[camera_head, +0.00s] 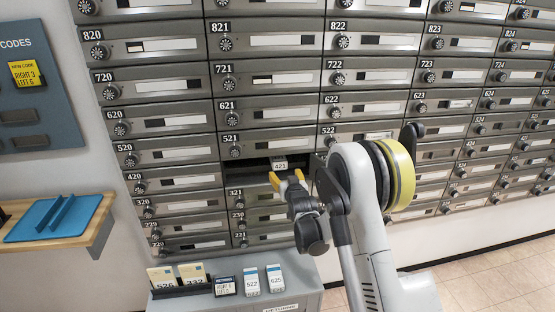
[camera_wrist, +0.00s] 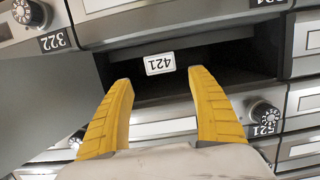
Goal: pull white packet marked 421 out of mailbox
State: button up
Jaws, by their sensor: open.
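The white packet marked 421 (camera_head: 279,164) sits inside an open, dark mailbox compartment (camera_head: 247,174). In the wrist view the packet (camera_wrist: 160,63) shows its small white face with the number upside down, and the rest of it is lost in the dark. My gripper (camera_head: 287,176) is open in front of the compartment. In the wrist view my gripper (camera_wrist: 157,75) has its two yellow fingers apart, one on each side of the packet's label in the picture. The fingers appear empty; I cannot tell whether the tips are inside the opening.
Shut mailbox doors with dials surround the opening, such as 521 (camera_head: 262,140) above it. Below stands a grey cabinet (camera_head: 300,297) with several packets and cards. A wooden shelf with a blue tray (camera_head: 55,217) is at left.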

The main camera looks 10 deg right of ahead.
aim_at(280, 165)
jog(key=w, duration=0.3)
jog(key=w+f, duration=0.1)
jog(key=w, duration=0.2)
jog(key=w+f+b, duration=0.1)
jog(key=w, duration=0.2)
jog(key=shift+w, duration=0.35)
jog(key=c, duration=0.9)
jog(key=shift+c, duration=0.2)
jog(key=shift+r, duration=0.3)
jog(key=shift+s, duration=0.15)
jog(key=s+b, duration=0.3)
jog(key=s, duration=1.1)
jog(key=shift+s, duration=0.35)
